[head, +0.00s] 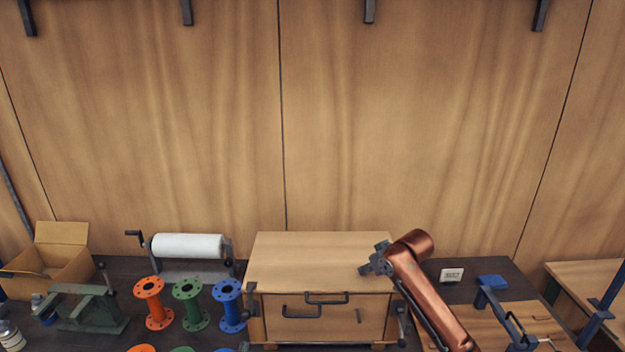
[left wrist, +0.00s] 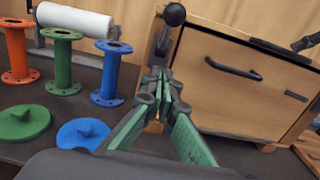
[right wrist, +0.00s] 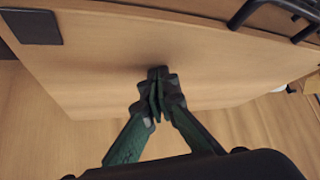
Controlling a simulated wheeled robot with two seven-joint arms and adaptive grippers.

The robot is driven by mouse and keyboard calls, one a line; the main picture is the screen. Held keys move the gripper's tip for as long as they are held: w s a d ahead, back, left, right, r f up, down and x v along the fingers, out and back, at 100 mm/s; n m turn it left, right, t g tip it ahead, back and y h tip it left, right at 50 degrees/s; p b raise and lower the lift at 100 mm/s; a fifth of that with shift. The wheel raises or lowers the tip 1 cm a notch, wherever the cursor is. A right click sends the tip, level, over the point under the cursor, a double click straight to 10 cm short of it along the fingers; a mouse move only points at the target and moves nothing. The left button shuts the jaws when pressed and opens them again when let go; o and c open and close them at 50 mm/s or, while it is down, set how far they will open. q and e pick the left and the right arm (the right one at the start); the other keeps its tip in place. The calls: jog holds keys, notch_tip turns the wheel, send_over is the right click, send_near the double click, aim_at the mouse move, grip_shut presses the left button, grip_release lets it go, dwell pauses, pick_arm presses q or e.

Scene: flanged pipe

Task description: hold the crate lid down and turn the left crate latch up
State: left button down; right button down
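The wooden crate (head: 290,325) stands at the table's middle with its lid (head: 310,258) lying flat on top. The left crate latch (head: 251,300) is on the front's left edge; its black ball knob (left wrist: 174,14) points up. My left gripper (left wrist: 158,78) appears shut, its tips just below the knob, in front of the latch's lower part; whether they touch it is hidden. In the head view that gripper is not clearly seen. My right gripper (head: 366,268) is shut, its tips at the lid's top near the right side, also in the right wrist view (right wrist: 158,75).
The right latch (head: 402,322) hangs with its knob down. Orange (head: 154,303), green (head: 191,305) and blue (head: 229,306) flanged pipes stand left of the crate, close to my left gripper. A paper roll (head: 187,246) is behind them.

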jog(key=shift+f, duration=0.1)
notch_tip(320, 180, up, 8)
jog(key=p, duration=0.8)
jog(key=shift+p, duration=0.35)
